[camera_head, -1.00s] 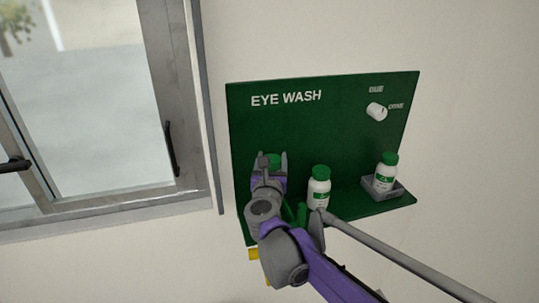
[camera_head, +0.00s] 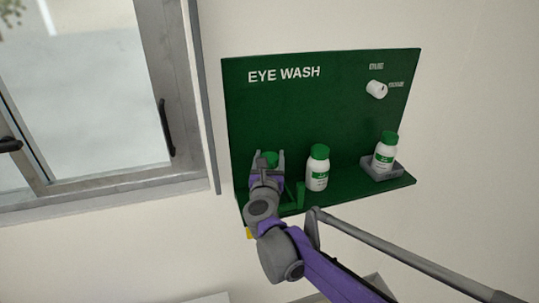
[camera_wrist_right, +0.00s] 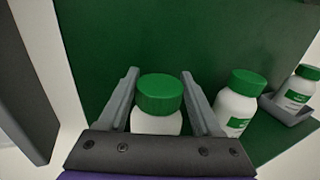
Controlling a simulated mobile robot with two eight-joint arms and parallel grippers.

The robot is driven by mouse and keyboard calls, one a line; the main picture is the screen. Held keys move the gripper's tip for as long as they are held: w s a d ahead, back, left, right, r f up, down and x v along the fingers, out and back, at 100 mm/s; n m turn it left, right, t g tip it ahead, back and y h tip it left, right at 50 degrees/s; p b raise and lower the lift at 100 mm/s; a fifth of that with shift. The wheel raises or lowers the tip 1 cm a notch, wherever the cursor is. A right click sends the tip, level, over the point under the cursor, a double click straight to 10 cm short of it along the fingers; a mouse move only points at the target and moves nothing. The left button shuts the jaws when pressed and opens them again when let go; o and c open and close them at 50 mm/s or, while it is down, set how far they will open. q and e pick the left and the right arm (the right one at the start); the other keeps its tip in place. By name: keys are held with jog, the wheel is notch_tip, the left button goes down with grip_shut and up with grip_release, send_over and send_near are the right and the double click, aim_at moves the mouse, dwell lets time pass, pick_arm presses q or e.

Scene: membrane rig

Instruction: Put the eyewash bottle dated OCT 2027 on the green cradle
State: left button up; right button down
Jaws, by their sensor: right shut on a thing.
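My right gripper (camera_head: 267,163) is shut on a white bottle with a green cap (camera_head: 269,157) at the left end of the green EYE WASH board. In the right wrist view this bottle (camera_wrist_right: 157,120) stands upright between the two fingers. Its label and date are hidden. Part of a green bracket, seemingly the green cradle (camera_head: 299,194), shows just right of my gripper; my arm hides the rest. I cannot tell whether the bottle touches it. A second bottle (camera_head: 317,168) stands in the middle of the shelf. Its date is too small to read. My left gripper is not in view.
A third bottle (camera_head: 384,152) sits in a grey cradle (camera_head: 382,173) at the shelf's right end. A white knob (camera_head: 376,89) with tiny labels sticks out of the board (camera_head: 330,105). A window frame (camera_head: 172,90) is left of the board.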

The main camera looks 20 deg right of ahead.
jog(key=shift+f, duration=0.1)
dwell(0.6)
grip_release()
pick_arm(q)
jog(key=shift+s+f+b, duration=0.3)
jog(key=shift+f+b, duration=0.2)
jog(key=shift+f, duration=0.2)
pick_arm(e)
jog(key=v, duration=1)
jog(key=shift+s, duration=0.35)
jog(key=shift+a, duration=0.1)
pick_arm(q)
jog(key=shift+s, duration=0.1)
pick_arm(e)
jog(key=shift+f, duration=0.1)
